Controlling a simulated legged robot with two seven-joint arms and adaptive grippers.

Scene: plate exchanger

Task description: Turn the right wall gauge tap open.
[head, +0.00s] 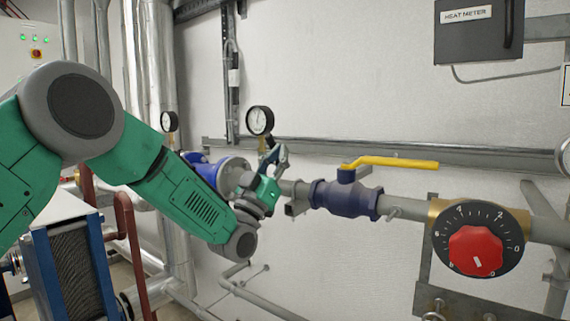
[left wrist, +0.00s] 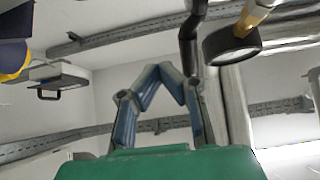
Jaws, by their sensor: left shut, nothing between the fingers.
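A round wall gauge (head: 260,121) with a white face and black rim stands above the pipe, left of the middle in the head view. A short stem (head: 263,145) runs down from it; its tap is hidden or too small to make out behind my left gripper. My left gripper (head: 277,156) is shut and empty, just below and right of the gauge; I cannot tell whether it touches the tap. In the left wrist view, its fingers (left wrist: 164,70) meet in an arch. A dark-rimmed gauge (left wrist: 232,43) shows at their upper right. My right gripper is in neither view.
A blue valve (head: 346,198) with a yellow lever (head: 395,163) sits on the pipe to the right. Beyond it is a red knob (head: 475,250) on a black dial. Another gauge (head: 168,121) stands farther left. A grey heat meter box (head: 478,35) hangs at upper right.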

